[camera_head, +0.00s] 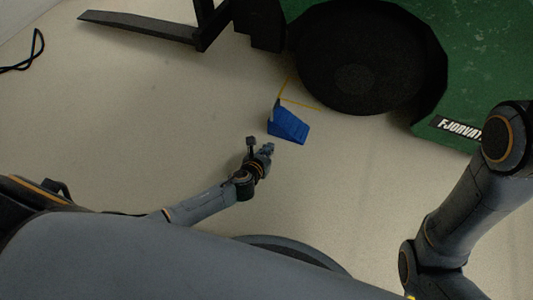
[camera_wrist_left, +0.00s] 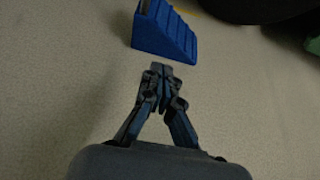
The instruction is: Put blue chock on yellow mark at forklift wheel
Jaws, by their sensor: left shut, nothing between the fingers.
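The blue chock (camera_head: 289,125) is a stepped wedge on the floor, just below the black forklift wheel (camera_head: 362,62). A thin yellow mark (camera_head: 300,103) shows as lines on the floor between the chock and the wheel; the chock seems to cover part of it. My left gripper (camera_head: 268,148) is shut and empty, a little below and left of the chock. In the left wrist view the closed fingertips (camera_wrist_left: 158,70) point at the near end of the chock (camera_wrist_left: 163,30), with a small gap of floor between. My right gripper is out of view; only its arm shows at the right.
The green forklift body (camera_head: 470,60) fills the top right, with a label on its side. A dark fork (camera_head: 140,27) sticks out at the top left. A black cable (camera_head: 28,60) lies at the far left. The floor left of the chock is clear.

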